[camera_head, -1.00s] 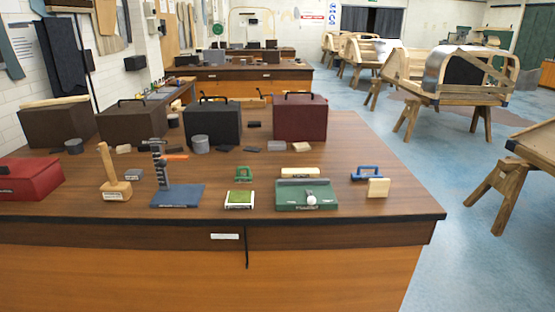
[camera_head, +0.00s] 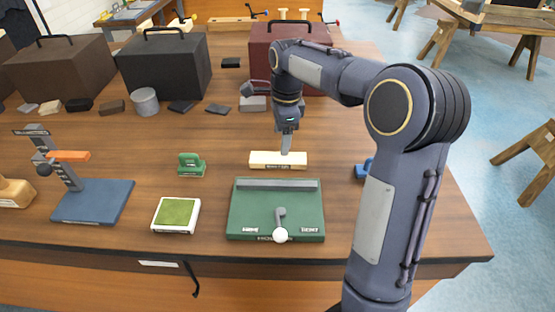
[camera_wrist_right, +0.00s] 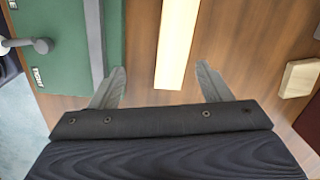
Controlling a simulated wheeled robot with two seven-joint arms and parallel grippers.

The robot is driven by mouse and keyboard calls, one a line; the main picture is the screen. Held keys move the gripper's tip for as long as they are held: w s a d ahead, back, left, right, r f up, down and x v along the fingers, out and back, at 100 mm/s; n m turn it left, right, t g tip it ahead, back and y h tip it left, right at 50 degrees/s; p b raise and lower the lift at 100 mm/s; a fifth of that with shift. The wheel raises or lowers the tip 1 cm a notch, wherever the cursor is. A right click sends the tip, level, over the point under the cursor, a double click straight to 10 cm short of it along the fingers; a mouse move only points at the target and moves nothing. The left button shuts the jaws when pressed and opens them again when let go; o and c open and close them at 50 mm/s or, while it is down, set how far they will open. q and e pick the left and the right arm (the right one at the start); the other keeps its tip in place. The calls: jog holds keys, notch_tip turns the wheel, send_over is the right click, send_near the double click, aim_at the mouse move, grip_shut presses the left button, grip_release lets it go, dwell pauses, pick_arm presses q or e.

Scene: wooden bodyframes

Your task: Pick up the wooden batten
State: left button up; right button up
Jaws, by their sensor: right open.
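The wooden batten (camera_head: 265,160) is a pale bar with a small dark label, lying on the bench just behind a green board. My right gripper (camera_head: 287,145) points down at the batten. In the wrist view its jaws (camera_wrist_right: 160,82) are spread with nothing held, a finger on each side of the batten's line. I cannot tell the exact height above it. My left gripper is not in view.
The green board (camera_head: 245,210) with a lever and white knob lies in front of the batten. A green clamp (camera_head: 191,165) stands to the left. A blue tool (camera_head: 364,170) shows beside my arm. In the wrist view a wooden block (camera_wrist_right: 300,76) lies right. A maroon case (camera_head: 262,62) stands behind.

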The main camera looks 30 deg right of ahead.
aim_at(278, 157)
jog(key=shift+w+d+f+m, duration=0.1)
jog(key=shift+w+f+m, duration=0.2)
jog(key=shift+w, duration=0.2)
jog(key=shift+w+f+m, duration=0.2)
jog(key=shift+w+m, duration=0.2)
jog(key=shift+w, duration=0.1)
jog(key=shift+w+f+m+h, duration=0.2)
jog(key=shift+w+m+h, duration=0.05)
jog(key=shift+m+h, duration=0.05)
jog(key=shift+f, duration=0.35)
notch_tip(278, 157, down, 7)
jog(key=shift+d+f, duration=0.1)
jog(key=shift+c, duration=0.3)
jog(key=c, duration=1.1)
jog(key=shift+o, duration=0.2)
jog(key=shift+r, duration=0.25)
